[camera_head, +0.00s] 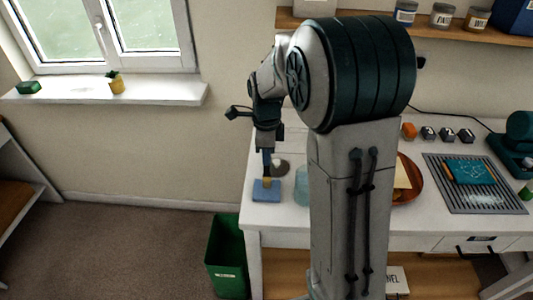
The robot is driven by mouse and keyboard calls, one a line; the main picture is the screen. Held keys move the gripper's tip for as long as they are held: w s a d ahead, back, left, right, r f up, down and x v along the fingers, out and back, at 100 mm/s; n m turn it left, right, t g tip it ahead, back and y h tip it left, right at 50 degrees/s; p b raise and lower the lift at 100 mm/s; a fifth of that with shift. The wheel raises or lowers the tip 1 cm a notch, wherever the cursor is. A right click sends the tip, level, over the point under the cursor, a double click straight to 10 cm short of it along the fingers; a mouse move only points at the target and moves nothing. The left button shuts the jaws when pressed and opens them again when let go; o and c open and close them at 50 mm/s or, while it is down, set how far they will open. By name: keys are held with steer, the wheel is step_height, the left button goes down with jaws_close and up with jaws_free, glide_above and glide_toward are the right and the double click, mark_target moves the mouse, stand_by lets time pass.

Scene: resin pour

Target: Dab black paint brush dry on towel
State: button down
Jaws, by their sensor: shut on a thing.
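My gripper (267,151) points down over the left end of the white workbench and is shut on a slim upright brush (267,168). The brush's lower end, tan in part, is at the blue folded towel (262,196) directly below. I cannot tell whether its tip touches the towel or hovers just above it. The towel lies flat near the bench's left edge. The brush's upper part is hidden by the gripper, and its colour is hard to make out at this size.
A pale glass jar (302,186) stands right of the towel, and a small round grey dish (283,166) lies behind. My arm partly hides a round wooden plate (417,181). A slatted tray (507,198) lies farther right. A green bin (228,259) stands below on the floor.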

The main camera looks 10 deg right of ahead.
steer(key=shift+f+b, duration=0.4)
steer(key=shift+f, duration=0.2)
stand_by(1.4)
steer(key=shift+r+p, duration=2.6)
steer(key=shift+r, duration=1)
steer(key=shift+s+f, duration=0.1)
